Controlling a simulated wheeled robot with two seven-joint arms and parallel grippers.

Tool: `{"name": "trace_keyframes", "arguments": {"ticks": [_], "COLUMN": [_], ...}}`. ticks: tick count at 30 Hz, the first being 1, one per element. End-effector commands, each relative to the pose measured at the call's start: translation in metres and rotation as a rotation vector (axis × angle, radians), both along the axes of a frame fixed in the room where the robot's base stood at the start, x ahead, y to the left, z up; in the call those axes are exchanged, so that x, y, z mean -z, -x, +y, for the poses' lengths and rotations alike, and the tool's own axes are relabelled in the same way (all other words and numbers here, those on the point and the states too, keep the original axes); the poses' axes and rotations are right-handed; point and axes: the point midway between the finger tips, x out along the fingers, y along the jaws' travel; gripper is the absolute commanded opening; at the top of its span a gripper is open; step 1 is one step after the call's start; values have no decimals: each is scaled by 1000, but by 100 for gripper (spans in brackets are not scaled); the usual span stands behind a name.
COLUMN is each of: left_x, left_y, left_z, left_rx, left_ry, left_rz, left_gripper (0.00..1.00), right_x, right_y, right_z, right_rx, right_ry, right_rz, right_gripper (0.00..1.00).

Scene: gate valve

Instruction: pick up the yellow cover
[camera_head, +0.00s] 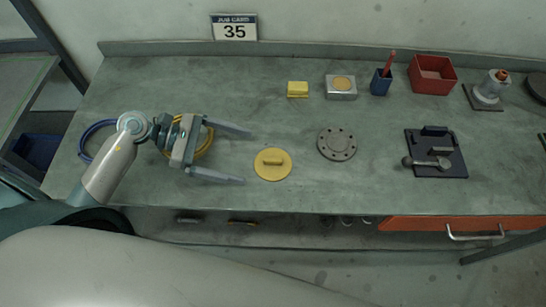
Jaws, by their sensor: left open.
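The yellow cover (272,170) is a round flat disc with a raised bar handle on top. It lies on the bench, a little right of the bench's left half. My left gripper (247,156) comes in from the left, with its two long grey fingers spread wide and pointing right. The fingertips are just left of the cover, one beyond and one nearer than its middle, and nothing is between them. The picture does not clearly show the gripper's height above the bench. My right gripper does not show.
A grey flanged disc (337,145) lies right of the cover. A yellow block (298,89), a metal box (341,88), a blue cup (380,83) and a red bin (432,75) stand behind. A black plate fixture (453,165) sits at right. Coiled hoses (205,142) lie under my left arm.

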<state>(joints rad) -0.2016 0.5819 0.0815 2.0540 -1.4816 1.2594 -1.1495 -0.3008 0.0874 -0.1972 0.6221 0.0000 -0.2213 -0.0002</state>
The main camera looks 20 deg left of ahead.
Motion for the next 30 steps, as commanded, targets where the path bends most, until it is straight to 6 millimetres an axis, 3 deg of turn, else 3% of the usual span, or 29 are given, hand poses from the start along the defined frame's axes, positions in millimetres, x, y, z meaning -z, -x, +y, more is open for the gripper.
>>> {"name": "trace_keyframes", "arguments": {"ticks": [10,20,30], "left_x": [5,4,15], "left_y": [-3,-4,-14], "left_z": [-10,-17,-48], "left_rx": [1,1,0], "left_ry": [0,2,4], "left_rz": [-1,0,2], "left_gripper": [97,97,97], "right_x": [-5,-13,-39], "right_y": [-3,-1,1], "right_z": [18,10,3], "right_rx": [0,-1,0], "right_ry": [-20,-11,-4], "right_rz": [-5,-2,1], "right_gripper": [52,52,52]}}
